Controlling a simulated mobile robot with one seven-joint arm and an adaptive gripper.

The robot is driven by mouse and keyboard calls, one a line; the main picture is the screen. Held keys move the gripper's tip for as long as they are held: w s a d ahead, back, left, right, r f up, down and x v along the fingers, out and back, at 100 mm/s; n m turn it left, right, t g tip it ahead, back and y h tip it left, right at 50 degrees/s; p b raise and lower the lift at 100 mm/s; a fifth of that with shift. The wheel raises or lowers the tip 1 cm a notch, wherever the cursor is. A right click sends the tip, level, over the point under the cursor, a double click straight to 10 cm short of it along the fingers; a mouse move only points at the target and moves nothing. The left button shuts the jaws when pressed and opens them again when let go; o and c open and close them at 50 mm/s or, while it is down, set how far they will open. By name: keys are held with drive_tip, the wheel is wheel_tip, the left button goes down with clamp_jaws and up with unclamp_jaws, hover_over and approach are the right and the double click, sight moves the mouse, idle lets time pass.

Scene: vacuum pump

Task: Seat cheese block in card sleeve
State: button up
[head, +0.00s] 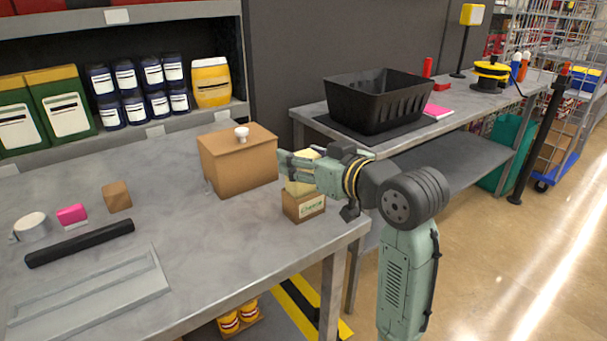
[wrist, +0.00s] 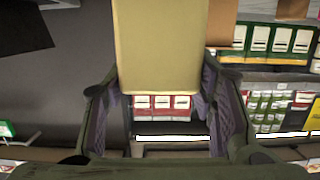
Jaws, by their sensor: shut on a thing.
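The pale yellow cheese block (head: 300,186) is upright between the fingers of my gripper (head: 287,165). In the wrist view the block (wrist: 160,45) fills the gap between the fingers, which are shut on it. The small brown card sleeve (head: 304,207), with a white label on its front, stands near the right end of the grey table. The block is directly over the sleeve in the head view, and its lower end meets the sleeve's top edge there. Whether it is inside the opening cannot be told. My fingers hide part of the block.
A larger brown box (head: 238,160) with a white knob stands just left of the sleeve. A small brown block (head: 117,196), a pink item (head: 72,214) and a black bar (head: 80,243) lie farther left. A black crate (head: 376,100) sits on the table behind.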

wheel_tip(320, 180, down, 4)
drive_tip(key=shift+r, duration=0.2)
drive_tip(key=o, duration=1.4)
drive_tip(key=b+v, duration=0.1)
drive_tip(key=v, duration=1.1)
drive_tip(key=shift+b, duration=0.4)
